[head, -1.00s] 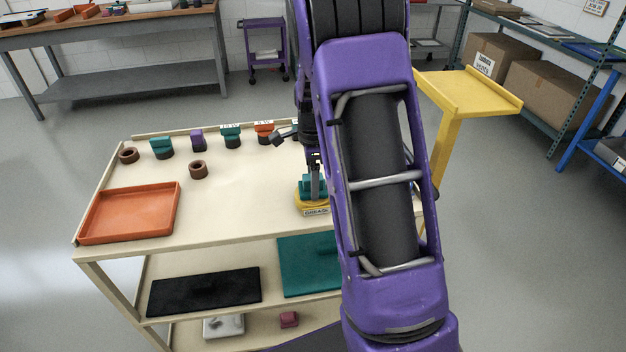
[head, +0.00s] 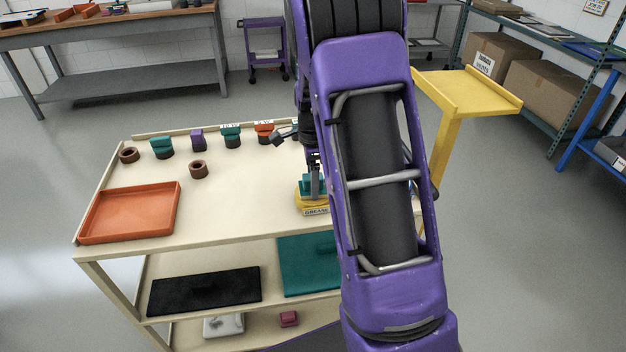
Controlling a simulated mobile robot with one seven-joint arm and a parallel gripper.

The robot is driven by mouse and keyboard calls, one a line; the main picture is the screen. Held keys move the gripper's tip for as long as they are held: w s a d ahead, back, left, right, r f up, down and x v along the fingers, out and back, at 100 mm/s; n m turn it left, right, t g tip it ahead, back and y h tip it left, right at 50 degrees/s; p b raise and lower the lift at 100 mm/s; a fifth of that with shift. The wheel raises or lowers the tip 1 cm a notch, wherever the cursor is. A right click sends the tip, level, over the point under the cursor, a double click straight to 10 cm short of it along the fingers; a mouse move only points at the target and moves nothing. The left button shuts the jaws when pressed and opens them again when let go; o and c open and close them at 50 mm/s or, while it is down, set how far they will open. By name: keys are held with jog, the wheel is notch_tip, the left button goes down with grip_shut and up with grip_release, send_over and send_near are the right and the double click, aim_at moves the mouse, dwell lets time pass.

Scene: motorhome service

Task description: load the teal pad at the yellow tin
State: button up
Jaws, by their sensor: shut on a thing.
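The yellow tin (head: 305,206), with a label reading GREASE, stands on the top of the cream cart near its right side. A teal pad (head: 305,186) is at the top of the tin. My gripper (head: 315,190) points down there and is shut on the teal pad. My purple arm hides the right part of the tin and pad. I cannot tell whether the pad touches the grease inside the tin.
An orange tray (head: 130,212) lies at the cart top's left. Teal, purple and orange blocks (head: 231,136) and brown rings (head: 198,169) stand towards the back. The middle of the cart top (head: 235,195) is clear. A yellow stand (head: 465,92) is at the right.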

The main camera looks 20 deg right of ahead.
notch_tip(320, 180, up, 5)
jog(key=p, duration=0.3)
jog(key=shift+f+p, duration=0.1)
jog(key=shift+p, duration=0.25)
jog(key=shift+r, duration=1.1)
